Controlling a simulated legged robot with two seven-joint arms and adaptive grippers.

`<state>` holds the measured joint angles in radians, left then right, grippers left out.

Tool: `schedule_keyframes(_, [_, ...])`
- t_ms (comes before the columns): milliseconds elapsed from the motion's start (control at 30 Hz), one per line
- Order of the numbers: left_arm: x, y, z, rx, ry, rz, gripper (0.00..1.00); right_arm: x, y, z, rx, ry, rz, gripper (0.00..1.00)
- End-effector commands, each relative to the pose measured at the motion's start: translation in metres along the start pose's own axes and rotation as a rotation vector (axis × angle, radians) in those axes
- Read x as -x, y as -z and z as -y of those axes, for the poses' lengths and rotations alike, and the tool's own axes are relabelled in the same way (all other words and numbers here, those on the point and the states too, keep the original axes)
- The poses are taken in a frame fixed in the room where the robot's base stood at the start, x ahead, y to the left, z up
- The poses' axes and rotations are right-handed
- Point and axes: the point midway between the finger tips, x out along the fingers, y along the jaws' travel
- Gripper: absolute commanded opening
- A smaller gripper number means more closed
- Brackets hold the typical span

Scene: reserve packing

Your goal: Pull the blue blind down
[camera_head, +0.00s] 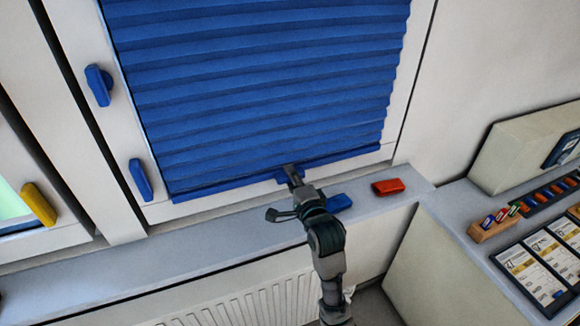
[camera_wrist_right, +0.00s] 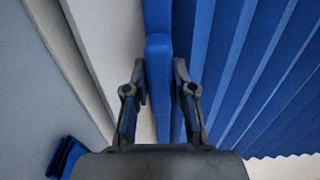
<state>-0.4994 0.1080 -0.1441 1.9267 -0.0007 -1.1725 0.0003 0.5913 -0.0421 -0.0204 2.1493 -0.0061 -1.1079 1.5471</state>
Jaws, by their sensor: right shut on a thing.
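The blue pleated blind (camera_head: 260,85) hangs over the window in the head view, extended down to near the bottom of the frame. Its blue bottom rail (camera_head: 230,187) has a small blue tab in the middle. My right gripper (camera_head: 288,185) is at this tab, just above the sill. In the right wrist view, the blue tab (camera_wrist_right: 158,75) stands between the fingers of my right gripper (camera_wrist_right: 159,95), with the blind's pleats (camera_wrist_right: 250,80) to the right. The gripper is shut on the tab. My left gripper is not in view.
A red block (camera_head: 388,187) and a blue block (camera_head: 339,202) lie on the grey sill (camera_head: 200,245). Blue handles (camera_head: 98,85) are on the frame at left; a yellow handle (camera_head: 38,204) is farther left. A radiator (camera_head: 240,305) is below. A desk with cards (camera_head: 530,275) stands at right.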

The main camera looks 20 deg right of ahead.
Motion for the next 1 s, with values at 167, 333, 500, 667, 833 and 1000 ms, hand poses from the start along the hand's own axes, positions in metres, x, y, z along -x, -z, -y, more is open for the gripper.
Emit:
schedule_keyframes(167, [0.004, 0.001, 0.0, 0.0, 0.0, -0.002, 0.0, 0.0, -0.001, -0.004, -0.001, 0.003, 0.002, 0.0])
schedule_keyframes(333, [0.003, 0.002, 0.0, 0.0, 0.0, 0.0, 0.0, 0.0, -0.001, -0.004, -0.001, 0.003, 0.002, 0.0])
schedule_keyframes(500, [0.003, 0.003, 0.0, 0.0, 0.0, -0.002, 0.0, 0.0, -0.001, -0.004, -0.001, 0.003, 0.002, 0.37])
schedule_keyframes(667, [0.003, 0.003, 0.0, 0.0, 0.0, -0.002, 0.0, 0.0, 0.0, -0.004, -0.001, 0.002, 0.001, 0.48])
schedule_keyframes(833, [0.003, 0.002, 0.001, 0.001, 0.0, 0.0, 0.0, 0.0, 0.0, -0.005, -0.001, 0.001, 0.001, 0.48])
schedule_keyframes(1000, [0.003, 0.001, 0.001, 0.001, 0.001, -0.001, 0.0, 0.017, 0.0, -0.005, -0.001, 0.003, 0.001, 0.48])
